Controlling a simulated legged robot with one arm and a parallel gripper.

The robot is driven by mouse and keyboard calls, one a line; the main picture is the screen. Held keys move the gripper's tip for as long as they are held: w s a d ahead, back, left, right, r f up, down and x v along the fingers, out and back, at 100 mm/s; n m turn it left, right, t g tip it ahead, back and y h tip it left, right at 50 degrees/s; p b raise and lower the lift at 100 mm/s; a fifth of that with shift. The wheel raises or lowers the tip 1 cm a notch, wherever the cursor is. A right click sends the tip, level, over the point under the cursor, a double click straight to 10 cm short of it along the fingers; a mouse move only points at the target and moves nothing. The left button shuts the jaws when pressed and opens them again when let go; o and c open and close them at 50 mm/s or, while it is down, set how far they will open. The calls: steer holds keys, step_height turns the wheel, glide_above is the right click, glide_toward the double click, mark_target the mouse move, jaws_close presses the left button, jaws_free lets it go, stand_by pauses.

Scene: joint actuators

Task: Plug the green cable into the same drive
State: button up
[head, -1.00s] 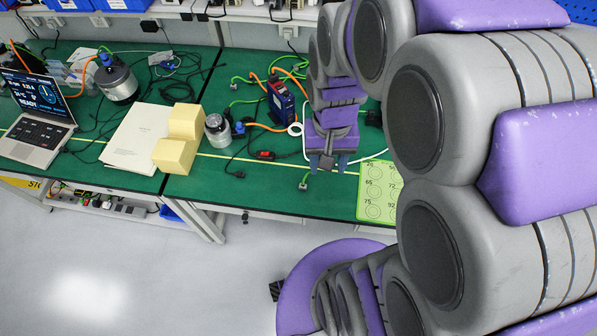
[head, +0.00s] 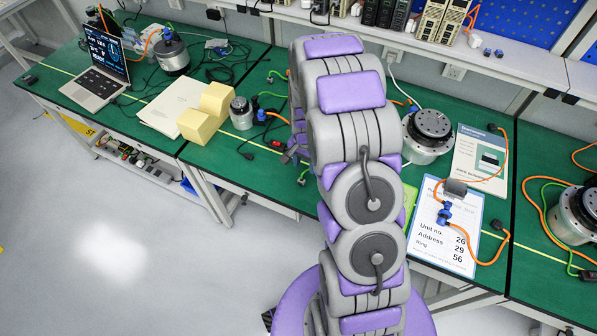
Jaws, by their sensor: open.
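A green cable end with a green plug (head: 302,177) hangs at the front edge of the green bench, just left of my arm. More green cable (head: 272,96) lies farther back, beside orange cable (head: 277,115) that runs behind my arm. The drive is hidden behind my arm. My gripper (head: 289,157) shows only partly at the left side of my arm, low over the bench near its front edge. It is open, close to the green plug and apparently apart from it. I see nothing held, though much of it is covered.
A small silver motor (head: 241,114), yellow blocks (head: 206,112) and a laptop (head: 96,76) stand left. Right of my arm are a large motor (head: 427,137), a label sheet (head: 446,226) and a booklet (head: 480,160). Another motor (head: 575,213) stands far right. Floor is clear at front left.

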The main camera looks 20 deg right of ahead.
mark_target(301, 180)
steer(key=shift+w+a+f, duration=0.1)
steer(key=shift+a+f, duration=0.6)
steer(key=shift+a, duration=0.35)
steer(key=f, duration=0.2)
steer(key=f+b, duration=0.1)
steer(key=f, duration=0.1)
steer(key=d+f, duration=0.1)
steer(key=f, duration=0.2)
steer(key=shift+b, duration=0.35)
steer(key=shift+a+f, duration=0.3)
steer(key=shift+a, duration=0.05)
steer(key=shift+d, duration=0.3)
steer(key=shift+c, duration=0.2)
steer(key=shift+d, duration=0.3)
steer(key=c, duration=0.3)
steer(key=shift+c, duration=0.7)
steer(key=shift+a, duration=0.4)
jaws_close()
